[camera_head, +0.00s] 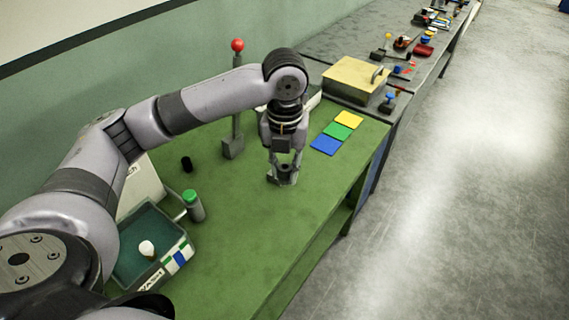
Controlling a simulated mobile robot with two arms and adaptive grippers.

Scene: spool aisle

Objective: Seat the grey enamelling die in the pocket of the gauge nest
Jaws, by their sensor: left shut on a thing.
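My left gripper (284,168) points down over the green bench top, in the middle of the view. It is shut on a small, dark grey piece, probably the die, mostly hidden between the fingers. A small grey block (281,179), which may be the gauge nest, sits on the bench right under the fingertips. The fingers cover much of it, so its pocket does not show. I cannot tell whether the held piece is inside the block or just above it. My right gripper is not in view.
A grey post with a red ball (237,45) stands left of the gripper. Blue, green (336,131) and yellow tiles lie to the right. The front bench is clear.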

